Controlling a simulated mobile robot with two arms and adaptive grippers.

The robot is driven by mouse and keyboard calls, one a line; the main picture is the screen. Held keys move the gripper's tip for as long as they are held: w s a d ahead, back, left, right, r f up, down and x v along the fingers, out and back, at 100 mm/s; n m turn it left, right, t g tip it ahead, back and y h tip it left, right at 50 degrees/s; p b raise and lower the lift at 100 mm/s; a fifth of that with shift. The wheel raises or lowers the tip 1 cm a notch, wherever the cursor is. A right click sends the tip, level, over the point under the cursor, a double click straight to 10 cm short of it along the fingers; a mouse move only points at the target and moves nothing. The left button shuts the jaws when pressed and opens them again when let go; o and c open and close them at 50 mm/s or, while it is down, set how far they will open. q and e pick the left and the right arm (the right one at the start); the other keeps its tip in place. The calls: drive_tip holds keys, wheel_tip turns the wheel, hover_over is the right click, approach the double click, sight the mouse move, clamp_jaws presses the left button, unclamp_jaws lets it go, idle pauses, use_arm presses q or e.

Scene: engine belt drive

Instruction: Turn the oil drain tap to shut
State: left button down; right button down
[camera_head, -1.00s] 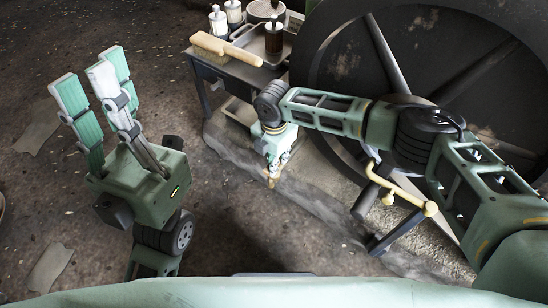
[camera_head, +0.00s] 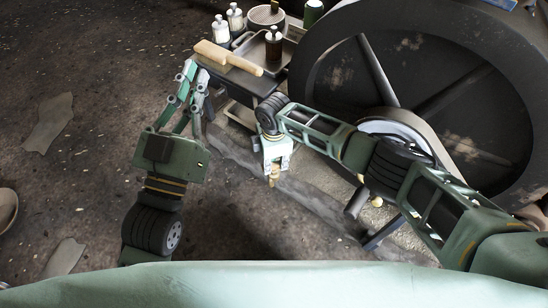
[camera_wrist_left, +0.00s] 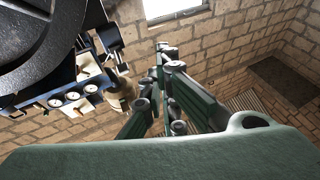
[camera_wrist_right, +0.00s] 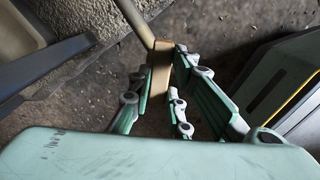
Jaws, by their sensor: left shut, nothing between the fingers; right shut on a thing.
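My right gripper (camera_head: 274,165) is low beside the cart, at the foot of the big flywheel. In the right wrist view its fingers (camera_wrist_right: 167,90) are shut on a brass-coloured tap handle (camera_wrist_right: 160,65). A pale rod or pipe runs up and left from that handle. In the head view only a small brass end (camera_head: 274,179) shows below the fingers; the tap's body and its angle are hidden. My left gripper (camera_head: 192,88) is shut and empty, upright beside the left edge of the cart. Its fingers also show in the left wrist view (camera_wrist_left: 165,95).
The cart (camera_head: 240,82) carries a wooden-handled brush (camera_head: 228,58), white-capped bottles (camera_head: 235,17), a dark bottle (camera_head: 273,45) and a metal tray (camera_head: 257,49). The black flywheel (camera_head: 440,70) fills the right. The floor at left is mostly clear.

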sight(274, 165)
drive_tip(key=shift+s+r+m+p, duration=0.15)
drive_tip(key=shift+m+p, duration=0.4)
drive_tip(key=shift+m, duration=0.35)
use_arm(q)
wheel_tip(274, 165, down, 12)
drive_tip(key=a+g+y+p, duration=0.2)
drive_tip(key=g, duration=0.5)
use_arm(e)
drive_tip(key=m, duration=0.2)
drive_tip(key=shift+a+m, duration=0.1)
drive_tip(key=shift+m, duration=0.2)
drive_tip(key=m+p, duration=0.1)
drive_tip(key=m, duration=0.4)
use_arm(q)
drive_tip(key=s+a+f+g+y, duration=0.2)
drive_tip(key=s+f+g, duration=0.4)
drive_tip(key=s+f, duration=0.3)
drive_tip(key=shift+s+a+f+n+g+p, duration=0.3)
drive_tip(key=shift+a+f+g+p, duration=0.1)
drive_tip(key=shift+a+f, duration=0.3)
use_arm(e)
drive_tip(key=shift+m, duration=0.6)
drive_tip(key=c, duration=1.6)
unclamp_jaws()
drive_tip(key=shift+c, duration=0.2)
use_arm(q)
drive_tip(key=shift+a, duration=0.1)
use_arm(e)
wheel_tip(274, 165, up, 12)
